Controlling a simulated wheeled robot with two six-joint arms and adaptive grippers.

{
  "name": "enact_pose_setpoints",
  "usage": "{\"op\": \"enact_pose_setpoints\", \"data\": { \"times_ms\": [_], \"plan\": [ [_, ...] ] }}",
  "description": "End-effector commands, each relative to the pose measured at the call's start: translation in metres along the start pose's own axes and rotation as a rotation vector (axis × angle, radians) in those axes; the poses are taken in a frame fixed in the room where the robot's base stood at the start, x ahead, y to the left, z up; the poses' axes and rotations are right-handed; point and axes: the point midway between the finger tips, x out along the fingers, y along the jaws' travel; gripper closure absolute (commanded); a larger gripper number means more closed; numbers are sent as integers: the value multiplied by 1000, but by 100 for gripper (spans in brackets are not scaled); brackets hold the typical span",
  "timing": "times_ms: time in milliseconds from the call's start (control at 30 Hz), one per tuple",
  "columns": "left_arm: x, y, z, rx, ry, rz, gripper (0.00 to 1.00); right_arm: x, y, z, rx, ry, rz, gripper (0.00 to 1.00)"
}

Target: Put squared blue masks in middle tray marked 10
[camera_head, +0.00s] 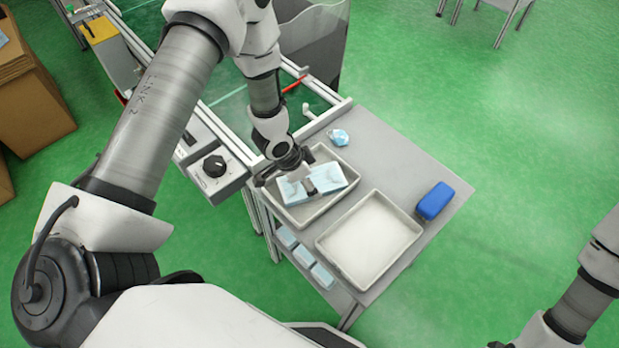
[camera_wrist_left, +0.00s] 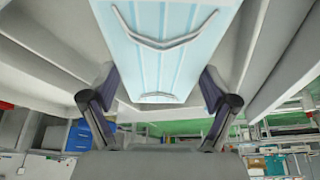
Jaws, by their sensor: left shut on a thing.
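A light blue pleated rectangular mask (camera_head: 342,175) is in my left gripper (camera_head: 310,184), which is shut on it over the far grey-white tray (camera_head: 296,219). In the left wrist view the mask (camera_wrist_left: 165,70) shows pleats and grey straps, between the two fingers of the left gripper (camera_wrist_left: 160,100). I cannot tell whether it touches the tray floor or whether other masks lie under it. A second tray (camera_head: 370,240), nearer, is empty. No number 10 can be read. My right arm shows at the lower right; only a dark sliver by its wrist is in frame, and its fingers are hidden.
A rounded light blue mask (camera_head: 338,137) lies at the table's far edge. A blue box (camera_head: 435,201) stands right of the empty tray. A rail frame with a dial box (camera_head: 215,167) borders the left.

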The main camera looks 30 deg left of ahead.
Motion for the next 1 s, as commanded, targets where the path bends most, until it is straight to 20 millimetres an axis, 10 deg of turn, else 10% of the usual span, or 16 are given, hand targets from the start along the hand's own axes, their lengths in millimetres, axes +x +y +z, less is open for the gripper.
{"op": "enact_pose_setpoints", "data": {
  "times_ms": [100,133,167,600,1000],
  "plan": [
    [4,0,2,0,0,0,43,3,0,0,0,0,0,60],
    [2,0,1,0,0,0,3,2,0,0,0,0,0,60],
    [2,0,1,0,0,0,0,2,0,0,0,0,0,60],
    [-7,-1,-1,-2,1,-2,0,-1,0,0,0,0,0,60],
    [-102,-1,-2,-4,4,-2,0,-10,0,0,0,0,0,60]
  ]
}}
